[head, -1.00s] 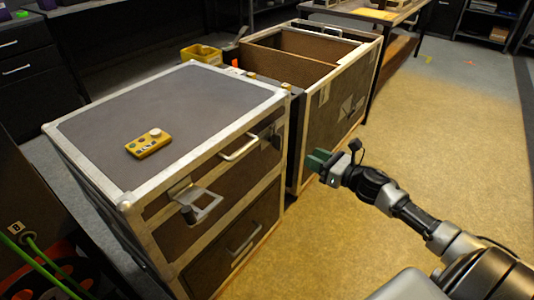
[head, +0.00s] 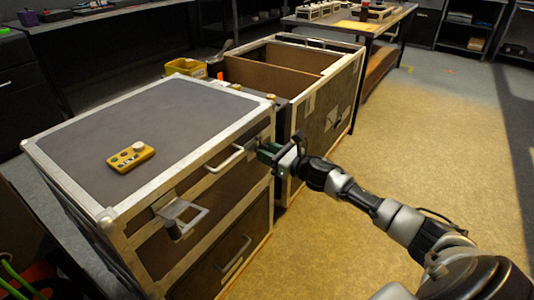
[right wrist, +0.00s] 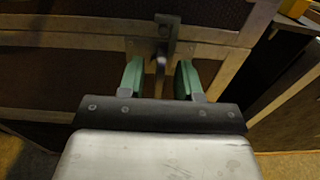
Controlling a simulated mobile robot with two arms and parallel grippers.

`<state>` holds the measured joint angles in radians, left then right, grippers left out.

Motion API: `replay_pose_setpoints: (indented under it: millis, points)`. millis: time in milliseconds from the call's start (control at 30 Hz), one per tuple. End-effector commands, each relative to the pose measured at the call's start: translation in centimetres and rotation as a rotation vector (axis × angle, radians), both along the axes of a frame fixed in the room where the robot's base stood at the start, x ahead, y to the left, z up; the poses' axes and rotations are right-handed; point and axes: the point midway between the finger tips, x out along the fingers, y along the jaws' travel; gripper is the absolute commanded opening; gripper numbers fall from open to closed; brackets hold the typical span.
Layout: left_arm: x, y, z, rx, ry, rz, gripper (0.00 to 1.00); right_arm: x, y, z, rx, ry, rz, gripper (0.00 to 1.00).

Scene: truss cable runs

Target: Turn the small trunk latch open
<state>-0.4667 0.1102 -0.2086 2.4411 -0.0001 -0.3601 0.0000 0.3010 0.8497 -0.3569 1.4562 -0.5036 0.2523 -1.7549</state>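The small trunk latch (right wrist: 167,34) is a grey metal piece on the light metal frame of the trunk front. Its narrow lever hangs down between my green fingertips in the right wrist view. My right gripper (head: 268,153) is open, with a finger on either side of the lever; I cannot tell if either touches it. It also shows in the right wrist view (right wrist: 160,78). In the head view the gripper hides most of the latch. The trunk (head: 90,105) is dark with metal edges and stands closed. My left gripper is not in view.
A yellow control box (head: 131,157) lies on the trunk lid. A larger metal latch (head: 181,214) and a bar handle (head: 226,160) stick out from the front. An open case (head: 345,85) stands behind. The floor to the right is clear.

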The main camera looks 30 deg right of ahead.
Motion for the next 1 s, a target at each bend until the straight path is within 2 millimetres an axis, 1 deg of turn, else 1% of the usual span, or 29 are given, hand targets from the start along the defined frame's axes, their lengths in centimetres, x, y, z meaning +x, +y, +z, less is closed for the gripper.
replay_pose_setpoints:
  millis: [100, 333, 367, 500, 567, 600, 933, 1000]
  points:
    - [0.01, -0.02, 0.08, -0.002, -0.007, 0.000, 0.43, 0.36, 0.15, -0.02, 0.000, 0.001, 0.000, 0.34]
    - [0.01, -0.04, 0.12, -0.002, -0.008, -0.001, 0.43, 0.38, 0.18, -0.03, 0.000, 0.001, 0.000, 0.34]
    - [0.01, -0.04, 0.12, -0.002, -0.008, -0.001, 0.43, 0.37, 0.18, -0.03, 0.000, 0.001, 0.000, 0.33]
    - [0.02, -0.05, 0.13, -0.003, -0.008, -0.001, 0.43, 0.37, 0.18, -0.03, 0.000, 0.001, 0.000, 0.11]
    - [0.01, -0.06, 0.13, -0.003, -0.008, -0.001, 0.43, 0.36, 0.18, -0.03, 0.000, 0.001, 0.000, 0.02]
    - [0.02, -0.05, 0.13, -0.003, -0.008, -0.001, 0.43, 0.36, 0.18, -0.03, 0.000, 0.001, 0.000, 0.00]
    - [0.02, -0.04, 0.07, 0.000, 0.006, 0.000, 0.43, 0.35, 0.17, 0.02, 0.022, 0.010, 0.000, 0.00]
    - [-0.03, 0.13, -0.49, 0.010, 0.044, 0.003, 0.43, 0.36, 0.17, 0.05, 0.043, 0.019, 0.001, 0.00]
